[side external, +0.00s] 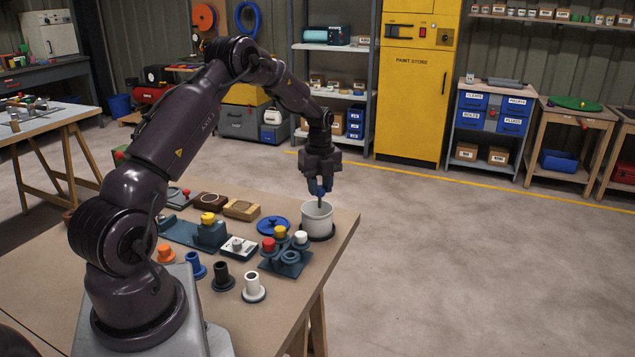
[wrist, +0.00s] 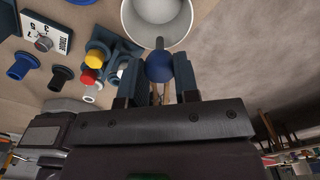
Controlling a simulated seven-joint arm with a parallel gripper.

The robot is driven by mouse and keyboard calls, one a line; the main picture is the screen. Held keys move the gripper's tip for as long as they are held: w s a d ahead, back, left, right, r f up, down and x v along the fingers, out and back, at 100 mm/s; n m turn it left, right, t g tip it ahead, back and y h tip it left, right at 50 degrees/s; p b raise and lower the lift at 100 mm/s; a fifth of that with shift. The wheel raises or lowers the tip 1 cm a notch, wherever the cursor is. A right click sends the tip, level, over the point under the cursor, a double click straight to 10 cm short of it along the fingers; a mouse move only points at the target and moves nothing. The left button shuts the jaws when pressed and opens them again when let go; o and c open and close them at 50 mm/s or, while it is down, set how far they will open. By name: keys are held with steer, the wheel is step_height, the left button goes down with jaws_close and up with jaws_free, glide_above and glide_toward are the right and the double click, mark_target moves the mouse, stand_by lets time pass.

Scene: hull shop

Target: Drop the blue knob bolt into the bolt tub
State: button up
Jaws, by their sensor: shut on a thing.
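The blue knob bolt (side external: 320,191) has a round blue head and a thin grey shank pointing down. My gripper (side external: 320,184) is shut on its head, which also shows between the fingers in the wrist view (wrist: 159,67). The bolt tub (side external: 317,222) is a white round tub near the table's far right corner. The bolt hangs upright over the tub, its shank tip at about the rim's height in the side view. In the wrist view the tub (wrist: 128,18) lies just beyond the bolt and looks empty where its inside shows.
A dark teal block (side external: 284,262) with red, yellow and white knobs stands beside the tub. Flanged orange, blue, black and white pieces stand nearer, with the white one (side external: 253,288) at the front. A blue disc (side external: 273,225) lies left of the tub. The table edge is close on the right.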

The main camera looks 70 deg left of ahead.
mark_target(320, 200)
steer(key=shift+f, duration=2.2)
steer(key=o, duration=1)
step_height(320, 200, up, 13)
